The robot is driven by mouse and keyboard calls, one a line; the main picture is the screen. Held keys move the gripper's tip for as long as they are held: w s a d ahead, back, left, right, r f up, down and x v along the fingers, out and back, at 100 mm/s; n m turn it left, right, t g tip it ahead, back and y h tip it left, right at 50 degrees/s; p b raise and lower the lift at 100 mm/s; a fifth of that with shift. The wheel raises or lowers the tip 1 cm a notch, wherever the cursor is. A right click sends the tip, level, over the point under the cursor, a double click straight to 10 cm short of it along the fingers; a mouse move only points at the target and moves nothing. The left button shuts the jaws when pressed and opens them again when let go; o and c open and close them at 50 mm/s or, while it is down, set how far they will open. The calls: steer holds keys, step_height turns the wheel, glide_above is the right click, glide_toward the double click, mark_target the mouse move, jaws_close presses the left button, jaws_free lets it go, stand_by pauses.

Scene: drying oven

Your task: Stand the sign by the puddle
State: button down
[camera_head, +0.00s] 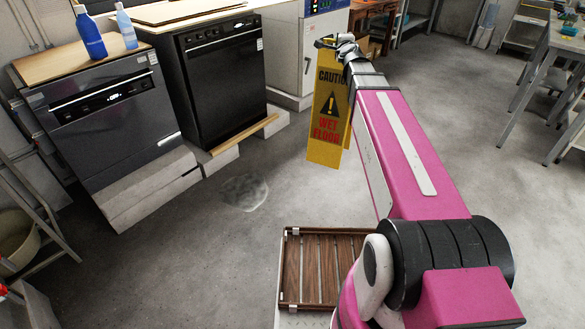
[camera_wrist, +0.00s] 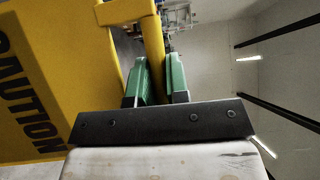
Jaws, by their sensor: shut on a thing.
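The yellow wet floor sign (camera_head: 327,117) hangs upright from my gripper (camera_head: 338,42) in the head view, to the right of the puddle and apart from it. In the wrist view, the green-padded fingers of my gripper (camera_wrist: 157,80) are shut on a yellow bar of the sign (camera_wrist: 30,85), whose "CAUTION" panel fills the left side. The puddle (camera_head: 245,192) is a pale wet patch on the grey floor in front of the black appliance. The head view does not clearly show whether the sign's foot touches the floor; it looks raised.
A dark appliance (camera_head: 105,105) and a black one (camera_head: 222,75) stand on blocks behind the puddle, with a wooden strip (camera_head: 245,133) along the front. A slatted wooden tray (camera_head: 312,262) is at the bottom. Open floor surrounds the puddle. A table (camera_head: 565,40) stands far right.

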steer(key=s+a+f+n+g+y, duration=0.2)
steer(key=a+f+n+y, duration=0.15)
steer(key=a+f, duration=1.05)
steer(key=s+a+f+n+g+y, duration=0.1)
steer(key=s+a+f+n+y, duration=0.3)
steer(key=a+f, duration=1.05)
steer(key=w+d+f+m+y, duration=0.1)
steer(key=w+d+f, duration=0.7)
steer(key=d+f, duration=0.2)
steer(key=shift+d+f, duration=0.2)
steer(key=shift+f, duration=0.35)
steer(key=shift+w+f+m, duration=0.1)
steer(key=shift+m, duration=0.15)
steer(key=c, duration=1.1)
jaws_free()
